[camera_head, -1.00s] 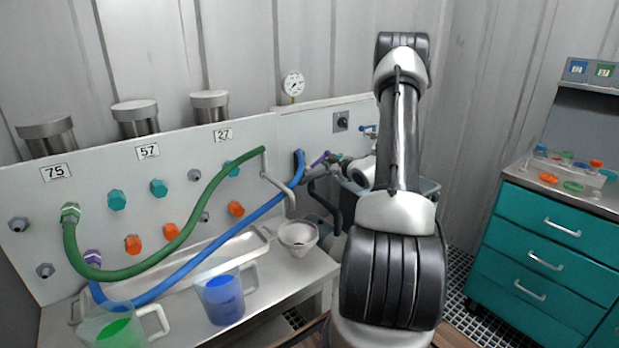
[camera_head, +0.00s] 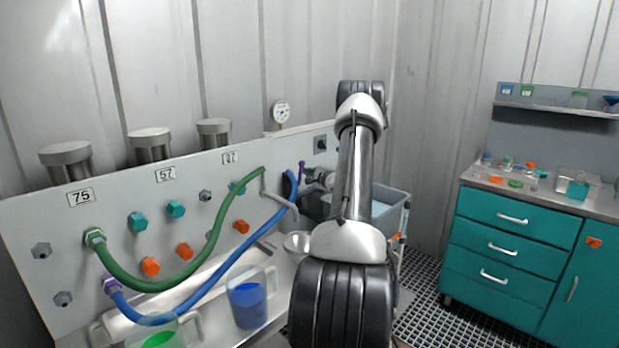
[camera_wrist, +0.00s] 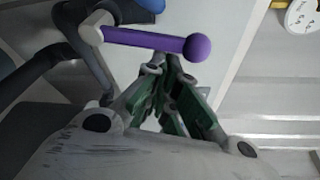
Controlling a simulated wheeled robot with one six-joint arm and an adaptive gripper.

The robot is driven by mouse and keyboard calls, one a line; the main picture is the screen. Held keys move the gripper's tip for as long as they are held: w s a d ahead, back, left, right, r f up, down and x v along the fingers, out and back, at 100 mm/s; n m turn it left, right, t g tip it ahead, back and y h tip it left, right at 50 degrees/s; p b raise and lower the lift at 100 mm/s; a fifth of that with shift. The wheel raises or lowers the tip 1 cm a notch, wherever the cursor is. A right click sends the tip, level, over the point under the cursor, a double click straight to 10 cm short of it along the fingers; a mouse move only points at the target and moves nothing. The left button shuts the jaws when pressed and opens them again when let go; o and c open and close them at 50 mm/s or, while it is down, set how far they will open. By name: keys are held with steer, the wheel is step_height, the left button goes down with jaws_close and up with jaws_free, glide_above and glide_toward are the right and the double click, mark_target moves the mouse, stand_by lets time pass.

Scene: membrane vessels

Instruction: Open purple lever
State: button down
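The purple lever (camera_head: 301,170) stands close to upright at the far right end of the white panel in the head view. In the wrist view the lever (camera_wrist: 150,42) runs left to right from a white hub to a round purple ball end. My gripper (camera_wrist: 168,68) has its green-padded fingers drawn together at the tips, with nothing seen between them. The tips are just below the lever near its ball end; whether they touch it I cannot tell. In the head view my arm hides most of the gripper.
A blue hose (camera_head: 222,290) and a green hose (camera_head: 180,282) hang across the panel (camera_head: 215,182). Jugs stand on the bench below. A grey bin (camera_head: 385,212) is behind my arm. A teal cabinet (camera_head: 510,250) stands right, with grated floor between.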

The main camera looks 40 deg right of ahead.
steer(key=shift+a+r, duration=0.3)
steer(key=shift+a, duration=0.4)
stand_by(0.4)
